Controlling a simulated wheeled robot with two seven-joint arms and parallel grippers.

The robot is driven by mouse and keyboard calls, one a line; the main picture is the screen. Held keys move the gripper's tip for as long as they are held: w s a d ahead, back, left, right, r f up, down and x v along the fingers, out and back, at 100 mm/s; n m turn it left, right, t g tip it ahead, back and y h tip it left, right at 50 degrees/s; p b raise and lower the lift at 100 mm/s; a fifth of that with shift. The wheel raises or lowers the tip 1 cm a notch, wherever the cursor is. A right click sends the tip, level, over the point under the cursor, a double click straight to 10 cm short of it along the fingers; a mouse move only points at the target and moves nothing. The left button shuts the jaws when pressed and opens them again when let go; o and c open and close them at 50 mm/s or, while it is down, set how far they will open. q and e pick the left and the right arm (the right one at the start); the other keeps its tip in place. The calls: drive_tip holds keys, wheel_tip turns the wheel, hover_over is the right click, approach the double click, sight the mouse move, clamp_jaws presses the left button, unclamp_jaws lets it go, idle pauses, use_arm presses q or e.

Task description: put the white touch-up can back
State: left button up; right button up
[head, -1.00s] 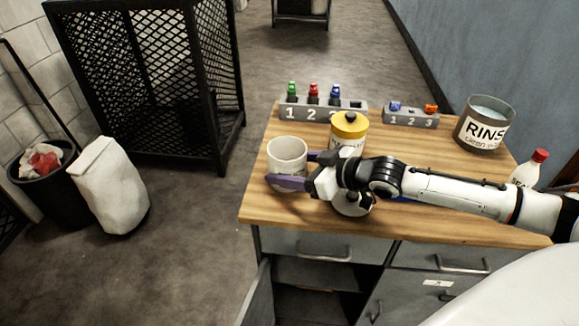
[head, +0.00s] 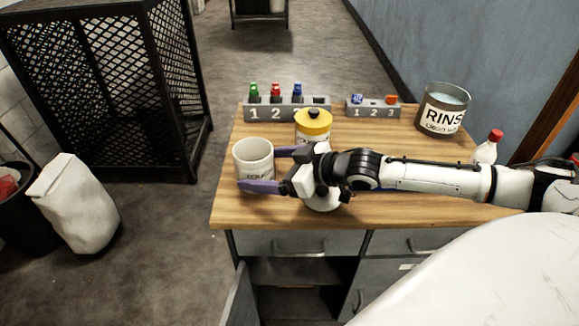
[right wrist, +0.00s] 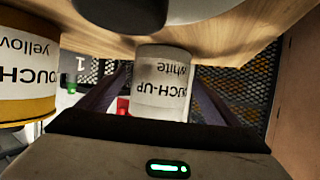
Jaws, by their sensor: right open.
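The white touch-up can (head: 254,155) stands upright near the left edge of the wooden worktop (head: 400,208). My right gripper (head: 262,171) is open, its purple fingers reaching left at the can, one on the near side and one on the far side. In the right wrist view the picture is upside down, and the can (right wrist: 161,85) with its "TOUCH-UP white" label shows between the fingers. I cannot tell whether they touch it. My left gripper is not in view.
A yellow touch-up can (head: 313,122) stands just behind my right wrist. Numbered grey racks (head: 287,113) (head: 373,110) hold coloured pieces at the back. A rinse bucket (head: 442,110) and a red-capped bottle (head: 487,148) stand right. A black mesh cage (head: 110,90) is beyond the worktop.

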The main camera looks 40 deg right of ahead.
drive_tip(key=v, duration=0.4)
drive_tip(key=shift+s+d, duration=0.1)
drive_tip(key=shift+s, duration=0.15)
drive_tip(key=shift+p+v, duration=0.55)
drive_tip(key=shift+v, duration=0.6)
drive_tip(key=shift+p+v, duration=0.7)
drive_tip(key=shift+v, duration=0.8)
drive_tip(key=shift+r, duration=0.1)
